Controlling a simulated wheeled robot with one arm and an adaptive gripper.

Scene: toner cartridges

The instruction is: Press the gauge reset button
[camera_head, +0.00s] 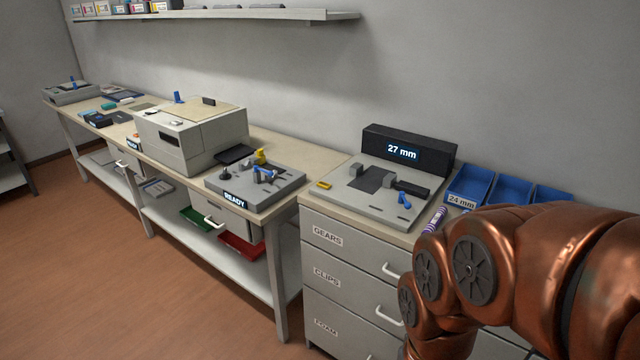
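The gauge (345,200) is a grey plate on top of the drawer cabinet, with a black display box (375,139) at its back. The display reads "27 mm". The plate carries grey blocks (392,180), a dark flat pad (370,180), a blue lever (404,200) and a small yellow part (324,185) at its left front corner. I cannot tell for sure whether the yellow part is the reset button; no label is readable there. My copper arm fills the lower right, right of and in front of the gauge. My gripper is not in view.
Blue bins (480,183), one labelled "24 mm", stand right of the gauge. A purple-and-white cylinder (434,219) lies at the cabinet's front edge by my arm. Left, a workbench holds a fixture reading "READY" (250,192) and a grey machine (170,140). The floor at left is clear.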

